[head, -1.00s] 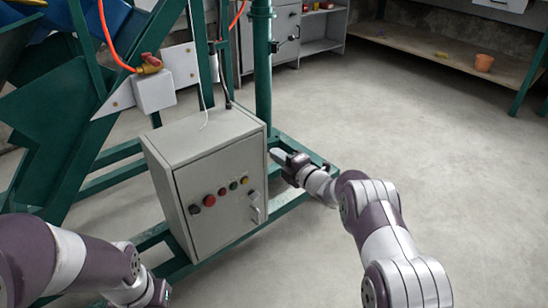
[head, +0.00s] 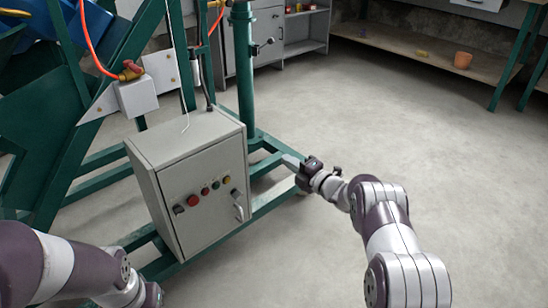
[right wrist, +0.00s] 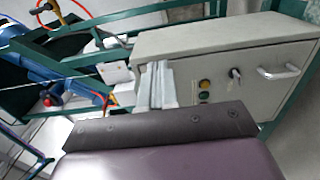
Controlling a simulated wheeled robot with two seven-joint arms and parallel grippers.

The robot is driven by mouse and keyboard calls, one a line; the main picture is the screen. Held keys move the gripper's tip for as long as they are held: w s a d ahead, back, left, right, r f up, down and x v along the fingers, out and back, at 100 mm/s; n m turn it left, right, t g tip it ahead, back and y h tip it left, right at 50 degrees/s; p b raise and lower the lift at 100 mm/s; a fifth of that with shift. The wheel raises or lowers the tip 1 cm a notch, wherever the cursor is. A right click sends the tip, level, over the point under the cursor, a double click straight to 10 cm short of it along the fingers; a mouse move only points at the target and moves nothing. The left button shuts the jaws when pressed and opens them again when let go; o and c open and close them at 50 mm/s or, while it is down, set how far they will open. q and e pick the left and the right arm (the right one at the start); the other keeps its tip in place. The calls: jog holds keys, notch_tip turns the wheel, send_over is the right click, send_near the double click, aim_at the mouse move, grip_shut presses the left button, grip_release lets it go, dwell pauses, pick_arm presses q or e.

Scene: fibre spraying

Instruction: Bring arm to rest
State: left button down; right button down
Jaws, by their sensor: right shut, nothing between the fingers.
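My right gripper (head: 291,160) is in the head view, right of the grey control box and apart from it, over the green base frame. Its pale fingers (right wrist: 157,85) are together and empty in the right wrist view, with the control box behind them. My right arm reaches in from the lower right. My left arm (head: 60,265) lies along the lower left of the head view. Its dark end (head: 152,296) is at the bottom edge, and its fingers cannot be made out.
The grey control box (head: 205,195) with buttons and a handle stands on the green frame (head: 275,205) between my arms. A green post (head: 245,75) rises behind it. A shelf (head: 420,62) with an orange pot (head: 462,60) is at the back. The floor on the right is clear.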

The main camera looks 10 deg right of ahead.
jog(key=s+d+f+m+g+h+p, duration=0.1)
jog(key=s+d+f+m+g+h, duration=0.3)
jog(key=m, duration=0.3)
jog(key=s+d+f+m+g+h+p, duration=0.1)
jog(key=s+d+f+m+h, duration=0.35)
jog(key=d+f+m, duration=0.3)
jog(key=s+a+r+m+g+h+p, duration=0.1)
jog(key=s+a+r+m+g+p, duration=0.25)
jog(key=s, duration=0.75)
jog(key=s+a+r+m+g+b, duration=0.1)
jog(key=s+a+r+m+g, duration=0.25)
jog(key=s+r, duration=0.55)
jog(key=s+a+r+m+g+h+p, duration=0.1)
jog(key=s+a+r+m+g+p, duration=0.2)
jog(key=s, duration=1)
notch_tip(320, 180, up, 42)
jog(key=a+t+p, duration=0.1)
jog(key=p, duration=3.6)
jog(key=shift+w+a+f, duration=0.15)
jog(key=shift+w+f, duration=0.1)
jog(key=shift+w, duration=0.05)
